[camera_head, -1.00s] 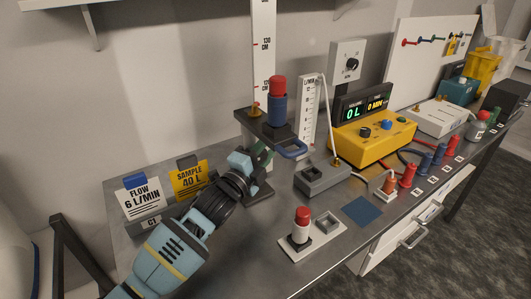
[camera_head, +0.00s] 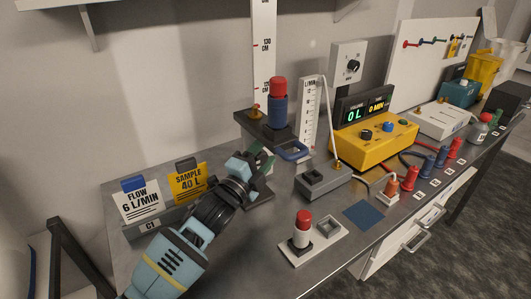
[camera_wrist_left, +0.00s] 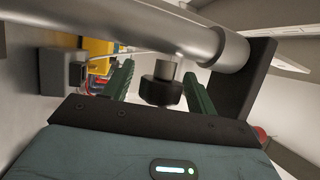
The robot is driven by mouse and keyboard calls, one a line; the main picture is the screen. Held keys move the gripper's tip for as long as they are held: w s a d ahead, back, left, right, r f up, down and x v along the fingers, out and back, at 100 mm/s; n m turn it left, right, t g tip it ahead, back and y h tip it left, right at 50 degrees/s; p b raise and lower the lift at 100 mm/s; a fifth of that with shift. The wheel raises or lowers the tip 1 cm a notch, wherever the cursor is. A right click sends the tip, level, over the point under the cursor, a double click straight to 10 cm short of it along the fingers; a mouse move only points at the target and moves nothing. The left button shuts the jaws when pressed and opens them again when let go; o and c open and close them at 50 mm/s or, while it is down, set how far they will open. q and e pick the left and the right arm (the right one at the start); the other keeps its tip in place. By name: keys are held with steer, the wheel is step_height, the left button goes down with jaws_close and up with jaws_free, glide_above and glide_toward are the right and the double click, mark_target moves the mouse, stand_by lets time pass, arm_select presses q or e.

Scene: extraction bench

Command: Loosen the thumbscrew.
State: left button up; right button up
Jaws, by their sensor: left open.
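In the left wrist view a dark round knob, which looks like the thumbscrew (camera_wrist_left: 161,90), sits on a short metal stem under a grey metal tube (camera_wrist_left: 195,40). My left gripper (camera_wrist_left: 158,82) is open, with its green fingers on either side of the knob. I cannot tell whether either finger touches it. In the head view my left gripper (camera_head: 262,160) is beside the stand, below the dark bracket (camera_head: 252,126) that carries a blue cylinder with a red top (camera_head: 278,102). The thumbscrew cannot be made out there. My right gripper is not in view.
A tall scale (camera_head: 263,50) rises behind the bracket. Flow (camera_head: 140,202) and sample (camera_head: 189,182) cards stand left of my arm. A grey block (camera_head: 322,183), a white plate with a red-topped vial (camera_head: 302,230) and a yellow meter (camera_head: 375,140) are to the right.

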arm_select(q)
steer(key=v, duration=0.7)
steer(key=shift+s+a+f, duration=0.1)
steer(key=shift+s, duration=0.1)
